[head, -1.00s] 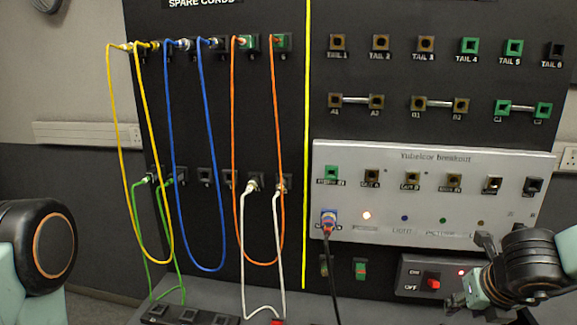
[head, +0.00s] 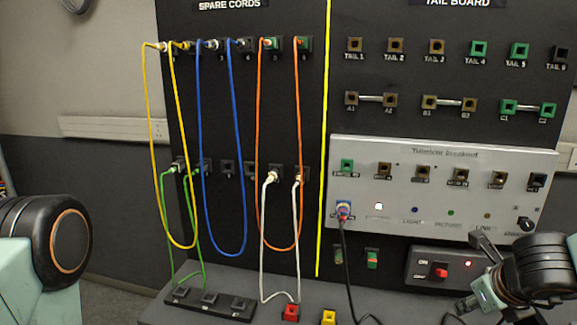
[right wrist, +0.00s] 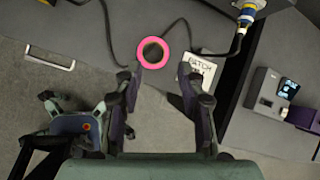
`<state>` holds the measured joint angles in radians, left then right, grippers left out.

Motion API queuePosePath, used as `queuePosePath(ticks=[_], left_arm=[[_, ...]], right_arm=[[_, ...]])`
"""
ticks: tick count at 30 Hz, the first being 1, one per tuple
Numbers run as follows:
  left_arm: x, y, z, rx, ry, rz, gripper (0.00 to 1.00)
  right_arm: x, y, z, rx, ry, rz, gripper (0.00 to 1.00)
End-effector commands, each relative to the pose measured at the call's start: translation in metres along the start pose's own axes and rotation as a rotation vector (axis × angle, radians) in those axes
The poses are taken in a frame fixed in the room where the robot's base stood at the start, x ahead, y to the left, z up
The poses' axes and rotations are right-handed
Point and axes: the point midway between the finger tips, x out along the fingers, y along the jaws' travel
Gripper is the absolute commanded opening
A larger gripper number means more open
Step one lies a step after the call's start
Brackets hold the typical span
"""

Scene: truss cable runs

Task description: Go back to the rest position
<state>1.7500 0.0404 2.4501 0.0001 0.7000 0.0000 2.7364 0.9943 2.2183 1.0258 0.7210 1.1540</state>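My right gripper (head: 474,280) is at the lower right of the head view, in front of the panel's switch box. In the right wrist view its two fingers (right wrist: 160,92) are spread apart with nothing between them. They hang over the floor and desk edge, with a pink ring (right wrist: 153,53) and a booklet marked PATCH (right wrist: 198,70) beyond the tips. My left gripper is not in view; only a link of my left arm shows at the left edge of the head view.
A dark panel carries hanging yellow (head: 151,130), blue (head: 200,140), orange (head: 258,140) and white (head: 265,230) cords. A silver breakout box (head: 430,225) has a blue plug (head: 343,209) in it. A switch box (head: 441,270) sits below. A dark cable (right wrist: 217,52) crosses the desk.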

Motion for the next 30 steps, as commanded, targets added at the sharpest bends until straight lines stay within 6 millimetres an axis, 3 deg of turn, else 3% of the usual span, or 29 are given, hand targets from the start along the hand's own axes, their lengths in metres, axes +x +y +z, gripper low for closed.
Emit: queuePosePath(ticks=[5, 8, 11, 14, 18, 21, 25, 30], left_arm=[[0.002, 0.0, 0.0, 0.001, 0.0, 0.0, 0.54], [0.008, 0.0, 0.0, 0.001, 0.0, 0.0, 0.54], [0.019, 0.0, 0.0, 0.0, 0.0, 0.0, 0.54], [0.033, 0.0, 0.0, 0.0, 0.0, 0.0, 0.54], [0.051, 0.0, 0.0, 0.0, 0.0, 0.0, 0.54], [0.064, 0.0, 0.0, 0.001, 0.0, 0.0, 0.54], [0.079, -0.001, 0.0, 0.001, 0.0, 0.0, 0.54], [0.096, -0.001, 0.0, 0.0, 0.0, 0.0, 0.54]], right_arm=[[-0.002, 0.003, 0.012, -0.374, -0.065, -0.041, 0.4], [0.006, 0.012, 0.009, -0.709, -0.081, -0.081, 0.4], [0.024, 0.033, -0.008, -1.141, -0.072, -0.107, 0.4], [0.048, 0.065, -0.04, -1.599, -0.059, -0.089, 0.4], [0.081, 0.116, -0.103, -2.15, -0.073, 0.021, 0.4], [0.098, 0.151, -0.155, -2.455, -0.117, 0.144, 0.4], [0.112, 0.19, -0.23, -2.723, -0.197, 0.343, 0.4], [0.116, 0.222, -0.322, -2.879, -0.267, 0.617, 0.4]])
